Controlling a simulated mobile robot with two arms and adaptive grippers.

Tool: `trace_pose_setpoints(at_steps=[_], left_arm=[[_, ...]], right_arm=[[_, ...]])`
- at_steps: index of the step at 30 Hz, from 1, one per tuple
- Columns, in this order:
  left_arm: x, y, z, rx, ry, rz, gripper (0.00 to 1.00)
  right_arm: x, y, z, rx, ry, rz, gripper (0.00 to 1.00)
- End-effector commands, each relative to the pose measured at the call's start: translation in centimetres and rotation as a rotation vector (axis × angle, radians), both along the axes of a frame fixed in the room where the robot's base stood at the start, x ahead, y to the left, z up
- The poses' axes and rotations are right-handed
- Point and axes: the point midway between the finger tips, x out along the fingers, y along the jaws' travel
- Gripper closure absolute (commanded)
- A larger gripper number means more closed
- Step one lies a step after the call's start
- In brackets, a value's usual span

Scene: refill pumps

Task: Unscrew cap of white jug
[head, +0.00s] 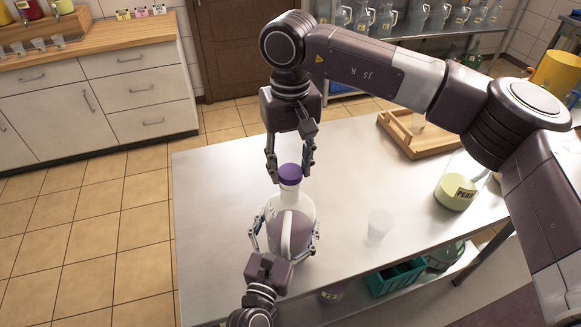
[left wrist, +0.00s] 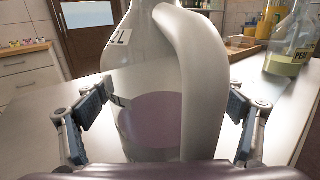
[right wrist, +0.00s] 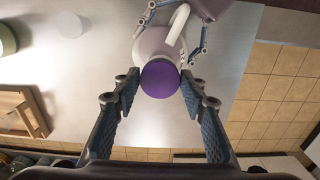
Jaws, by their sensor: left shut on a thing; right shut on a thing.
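The white jug (head: 299,210) stands upright on the steel table. It is translucent, with purple contents, a white handle and a purple cap (head: 290,175) on its neck. My left gripper (head: 284,236) is shut on the jug's body, one finger on each side. My right gripper (head: 290,172) points down from above and is shut on the cap. The cap (right wrist: 160,79) sits between its fingers in the right wrist view and hides the neck.
A clear cup (head: 379,226) and a jug with pale green contents (head: 456,192) stand to the right on the table (head: 345,160). A wooden tray (head: 418,143) is at the back. A teal crate (head: 397,277) is on the lower shelf. The table's left part is clear.

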Motion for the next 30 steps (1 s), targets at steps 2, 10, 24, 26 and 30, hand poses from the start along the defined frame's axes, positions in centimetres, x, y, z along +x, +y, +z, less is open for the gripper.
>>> trace_pose_setpoints(at_steps=[2,10,24,26,30], left_arm=[[0.0,0.1,0.0,0.001,0.000,0.003,0.81],[0.0,0.1,0.0,0.002,-0.001,0.002,0.81],[0.0,0.1,0.0,0.002,-0.001,0.002,0.81],[0.0,0.1,0.0,0.002,-0.001,0.002,0.81],[0.0,0.1,0.0,0.002,-0.001,0.001,0.81]], right_arm=[[0.1,-0.1,0.4,-0.001,-0.004,-0.002,0.90],[0.1,0.0,1.4,0.000,-0.004,-0.001,0.90],[0.0,0.0,1.8,0.001,-0.002,0.000,0.90],[0.0,0.0,2.2,0.001,-0.002,0.000,0.90],[0.1,0.1,3.9,0.002,-0.004,-0.001,0.90]])
